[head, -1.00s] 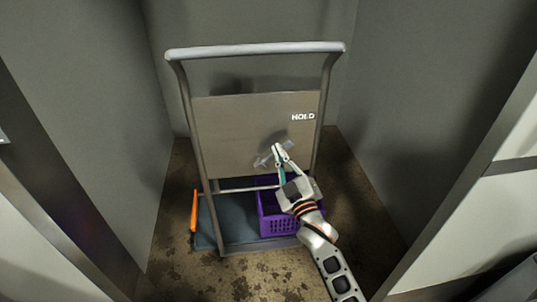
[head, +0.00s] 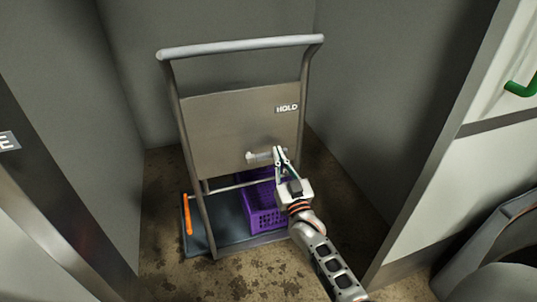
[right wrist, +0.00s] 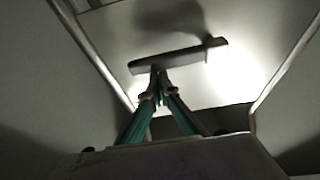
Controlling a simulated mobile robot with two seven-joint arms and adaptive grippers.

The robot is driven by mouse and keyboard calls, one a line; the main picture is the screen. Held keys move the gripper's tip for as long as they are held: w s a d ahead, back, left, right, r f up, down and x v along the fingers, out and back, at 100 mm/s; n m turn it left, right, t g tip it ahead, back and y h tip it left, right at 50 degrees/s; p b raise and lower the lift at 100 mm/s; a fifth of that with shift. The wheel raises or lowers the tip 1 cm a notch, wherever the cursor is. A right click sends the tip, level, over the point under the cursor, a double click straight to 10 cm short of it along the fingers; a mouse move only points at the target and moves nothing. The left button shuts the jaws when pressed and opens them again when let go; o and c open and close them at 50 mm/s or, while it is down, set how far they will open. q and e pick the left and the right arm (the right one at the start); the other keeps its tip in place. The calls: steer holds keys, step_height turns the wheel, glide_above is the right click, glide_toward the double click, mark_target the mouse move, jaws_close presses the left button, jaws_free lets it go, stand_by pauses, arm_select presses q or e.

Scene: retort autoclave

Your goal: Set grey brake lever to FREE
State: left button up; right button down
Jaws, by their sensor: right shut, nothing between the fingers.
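The grey brake lever (head: 259,156) is on the lower part of the cart's grey panel (head: 230,125). It lies nearly level in the head view. A HOLD label (head: 287,108) is on the panel above and to its right; I see no FREE label. My right gripper (head: 279,150) is shut and empty, with its fingertips at the lever's right end. In the right wrist view the lever (right wrist: 190,53) crosses just beyond the fingertips (right wrist: 158,73); I cannot tell whether they touch. My left gripper is not in view.
The cart has a tall tubular handle (head: 240,46), a purple crate (head: 265,219) on its deck and an orange bar (head: 187,214) at its left. Grey walls enclose it closely. A green handle (head: 521,88) is at the right edge.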

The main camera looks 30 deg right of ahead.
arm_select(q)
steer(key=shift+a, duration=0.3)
arm_select(e)
steer(key=f+m+h, duration=0.1)
steer(key=f+m, duration=0.1)
steer(key=m, duration=0.1)
steer(key=f+m+g+h, duration=0.1)
steer(key=m, duration=0.1)
steer(key=f+m+g+h, duration=0.1)
steer(key=f+m, duration=0.1)
steer(key=m, duration=0.1)
steer(key=shift+w+a+f+m, duration=0.1)
steer(key=shift+a+f+m, duration=0.15)
steer(key=shift+f+m, duration=0.1)
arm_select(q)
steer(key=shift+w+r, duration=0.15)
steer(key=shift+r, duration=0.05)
arm_select(e)
steer(key=shift+a+f, duration=0.1)
steer(key=shift+f, duration=0.1)
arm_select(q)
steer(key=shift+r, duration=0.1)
arm_select(e)
steer(key=shift+r, duration=0.1)
